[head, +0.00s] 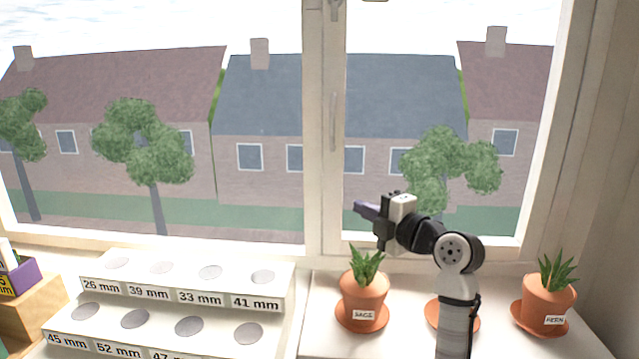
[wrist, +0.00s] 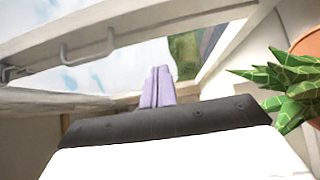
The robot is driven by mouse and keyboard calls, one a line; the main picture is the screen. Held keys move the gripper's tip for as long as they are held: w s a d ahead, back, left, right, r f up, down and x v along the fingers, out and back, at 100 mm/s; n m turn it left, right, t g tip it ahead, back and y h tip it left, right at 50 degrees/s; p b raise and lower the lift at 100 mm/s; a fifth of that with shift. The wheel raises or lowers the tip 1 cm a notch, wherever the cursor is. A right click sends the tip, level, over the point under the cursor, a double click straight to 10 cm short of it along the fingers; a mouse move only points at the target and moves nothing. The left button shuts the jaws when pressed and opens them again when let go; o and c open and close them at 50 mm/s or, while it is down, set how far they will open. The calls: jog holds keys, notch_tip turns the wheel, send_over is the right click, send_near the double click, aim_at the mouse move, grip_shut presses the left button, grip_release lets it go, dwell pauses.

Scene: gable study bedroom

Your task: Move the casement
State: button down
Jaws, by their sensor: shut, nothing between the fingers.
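The casement (head: 530,160) is the white-framed window sash at the right of the head view, with a slim upright handle (head: 333,120) on its left stile. It looks in line with the window frame, but I cannot tell if it is slightly ajar. In the wrist view a white window bar (wrist: 130,28) with a handle (wrist: 88,52) crosses the upper left. My gripper (head: 366,209) is in front of the lower left glass, below the handle, its purple fingers pointing left. The fingers are together and empty in the wrist view (wrist: 158,86). I see no contact with the casement.
Potted plants stand on the sill: the sage (head: 362,300) below my gripper, the fern (head: 549,300) at right, and a saucer (head: 437,313) partly behind my arm. A white stepped stand (head: 190,290) with size labels fills the lower left. A purple box (head: 22,278) is at far left.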

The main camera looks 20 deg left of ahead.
jog(key=p+x, duration=0.2)
jog(key=x, duration=0.2)
jog(key=w+p+x, duration=0.1)
jog(key=x, duration=0.3)
jog(key=w+d+p+x, duration=0.1)
jog(key=p+x, duration=0.1)
jog(key=x, duration=0.2)
jog(key=shift+w+a+r+p, duration=0.1)
jog(key=shift+w+a+p, duration=0.15)
jog(key=shift+p, duration=0.1)
jog(key=shift+w+a, duration=0.1)
jog(key=shift+w, duration=0.3)
